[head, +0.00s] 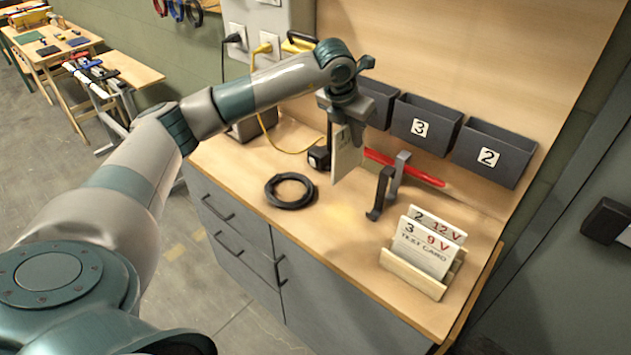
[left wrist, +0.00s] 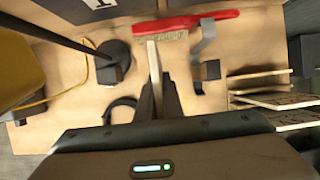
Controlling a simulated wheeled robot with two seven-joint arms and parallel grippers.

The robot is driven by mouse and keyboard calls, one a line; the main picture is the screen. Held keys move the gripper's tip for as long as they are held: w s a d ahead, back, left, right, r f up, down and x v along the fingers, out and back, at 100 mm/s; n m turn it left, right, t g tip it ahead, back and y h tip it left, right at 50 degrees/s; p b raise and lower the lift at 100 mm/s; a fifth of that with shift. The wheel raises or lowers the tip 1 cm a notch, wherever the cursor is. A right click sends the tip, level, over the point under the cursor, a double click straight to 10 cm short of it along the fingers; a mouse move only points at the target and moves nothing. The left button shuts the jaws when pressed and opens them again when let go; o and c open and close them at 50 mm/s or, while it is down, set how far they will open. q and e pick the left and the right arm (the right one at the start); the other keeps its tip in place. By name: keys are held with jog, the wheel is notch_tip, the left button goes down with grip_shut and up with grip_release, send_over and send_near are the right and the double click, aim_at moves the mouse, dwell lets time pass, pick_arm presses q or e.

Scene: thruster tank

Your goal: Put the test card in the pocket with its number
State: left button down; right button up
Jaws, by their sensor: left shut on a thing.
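My left gripper (head: 343,118) is shut on a pale test card (head: 347,156), which hangs upright below it above the bench. The card's number cannot be read from here. In the left wrist view the card (left wrist: 153,62) shows edge-on between the fingers. Dark pockets are fixed to the back board: one marked 3 (head: 440,140), one marked 2 (head: 508,167), and one at the left (head: 380,96), partly hidden by my gripper. Two more cards, "2 12 V" (head: 442,226) and "3 9 V" (head: 422,250), stand in a wooden rack (head: 410,275). My right gripper is not in view.
A red-handled brush (head: 420,172) lies below the pockets. A black cable coil (head: 290,190) and a small black device (head: 318,158) lie on the left.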

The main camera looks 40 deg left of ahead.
pick_arm(q)
jog(key=shift+f, duration=0.1)
jog(key=p, duration=0.3)
send_over(351, 170)
jog(key=f, duration=0.5)
jog(key=shift+w+a+f, duration=0.15)
jog(key=shift+w+a, duration=0.05)
jog(key=shift+w, duration=0.05)
jog(key=shift+f, duration=0.4)
jog(key=shift+f+p, duration=0.65)
jog(key=shift+f, duration=1.25)
